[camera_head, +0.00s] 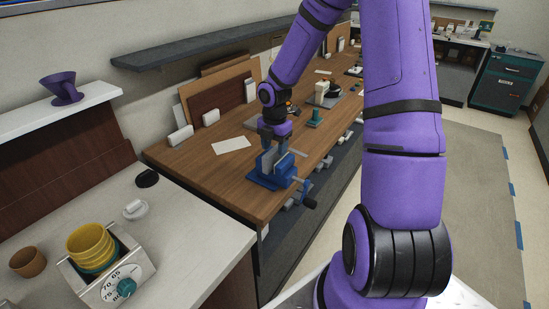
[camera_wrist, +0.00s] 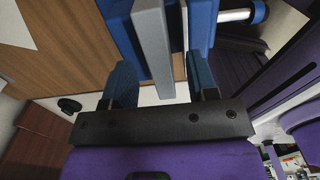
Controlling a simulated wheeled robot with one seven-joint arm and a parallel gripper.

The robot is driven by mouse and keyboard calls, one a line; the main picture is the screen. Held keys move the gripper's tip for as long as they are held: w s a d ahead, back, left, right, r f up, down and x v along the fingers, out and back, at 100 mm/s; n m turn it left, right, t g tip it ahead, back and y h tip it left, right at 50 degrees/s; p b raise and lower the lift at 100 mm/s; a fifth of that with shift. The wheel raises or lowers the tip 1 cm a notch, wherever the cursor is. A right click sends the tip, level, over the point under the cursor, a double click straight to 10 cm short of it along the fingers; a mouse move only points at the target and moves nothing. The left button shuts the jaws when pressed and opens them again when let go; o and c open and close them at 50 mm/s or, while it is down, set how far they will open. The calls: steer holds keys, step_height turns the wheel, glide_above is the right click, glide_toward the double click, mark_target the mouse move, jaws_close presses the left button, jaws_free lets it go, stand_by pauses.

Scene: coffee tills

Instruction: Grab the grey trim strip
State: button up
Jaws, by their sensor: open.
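The grey trim strip (camera_wrist: 153,45) is a straight light-grey bar in the wrist view. It stands among the blue parts of a bench vise (camera_wrist: 203,22), and its near end shows between my two fingers. In the head view the blue vise (camera_head: 268,181) sits on the wooden workbench, near its front edge. My gripper (camera_head: 273,143) points down at the top of the vise. In the wrist view my gripper (camera_wrist: 161,80) is open, with one blue-padded finger on each side of the strip and gaps visible. The strip is mostly hidden in the head view.
The wooden bench (camera_head: 203,180) has a white sheet (camera_head: 231,145) left of the vise. A green-based item (camera_head: 314,119) stands behind it. The vise handle (camera_head: 307,196) sticks out past the front edge. A dial scale with yellow bowls (camera_head: 90,243) stands on the near counter. A dark shelf (camera_head: 205,48) hangs above.

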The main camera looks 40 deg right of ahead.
steer(key=shift+f, duration=0.5)
jaws_close()
steer(key=shift+r, duration=0.15)
